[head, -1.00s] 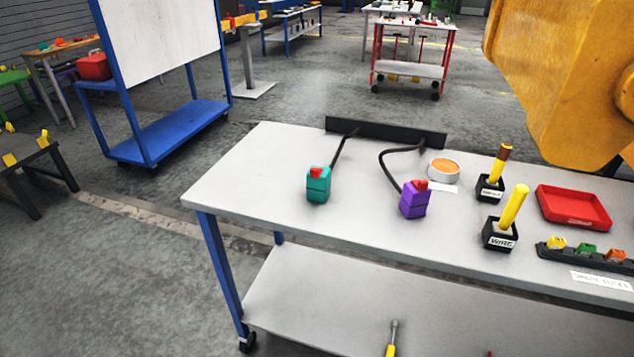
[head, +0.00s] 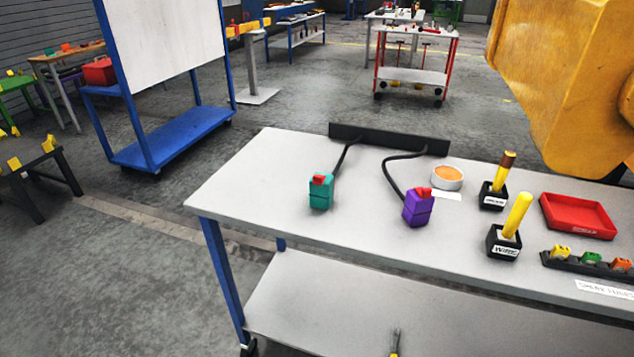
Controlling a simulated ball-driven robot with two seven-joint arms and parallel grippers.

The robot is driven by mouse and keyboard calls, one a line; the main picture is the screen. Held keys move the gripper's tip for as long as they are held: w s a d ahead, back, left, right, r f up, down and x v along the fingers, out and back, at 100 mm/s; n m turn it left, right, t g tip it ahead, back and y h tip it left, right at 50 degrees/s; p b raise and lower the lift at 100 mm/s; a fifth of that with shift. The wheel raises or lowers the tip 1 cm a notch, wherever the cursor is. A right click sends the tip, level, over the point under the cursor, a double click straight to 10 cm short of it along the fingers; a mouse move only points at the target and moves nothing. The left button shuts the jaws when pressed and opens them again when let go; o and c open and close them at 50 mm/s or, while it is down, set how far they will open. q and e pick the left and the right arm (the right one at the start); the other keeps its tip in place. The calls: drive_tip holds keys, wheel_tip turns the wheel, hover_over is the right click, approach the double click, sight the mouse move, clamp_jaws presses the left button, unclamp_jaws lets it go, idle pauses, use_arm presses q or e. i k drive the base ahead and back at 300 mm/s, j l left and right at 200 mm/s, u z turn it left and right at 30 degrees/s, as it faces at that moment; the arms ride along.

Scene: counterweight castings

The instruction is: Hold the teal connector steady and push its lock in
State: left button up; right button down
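The teal connector (head: 320,195) stands on the grey-white workbench top (head: 270,185), left of the middle. Its red lock (head: 319,178) sits at its top and appears to stick up from the body. A black cable (head: 343,160) runs from the connector back to a dark strip (head: 385,138) at the bench's far edge.
A purple connector (head: 418,210) with a red lock stands to the right. A large yellow casting (head: 560,90) fills the upper right. Bench left of the teal connector is clear.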

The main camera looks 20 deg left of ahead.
sight(318, 180)
drive_tip(key=i+j, duration=0.15)
drive_tip(key=j, duration=0.2)
drive_tip(key=i+j, duration=0.2)
drive_tip(key=j, duration=0.15)
drive_tip(key=i+j, duration=0.15)
drive_tip(key=j, duration=0.95)
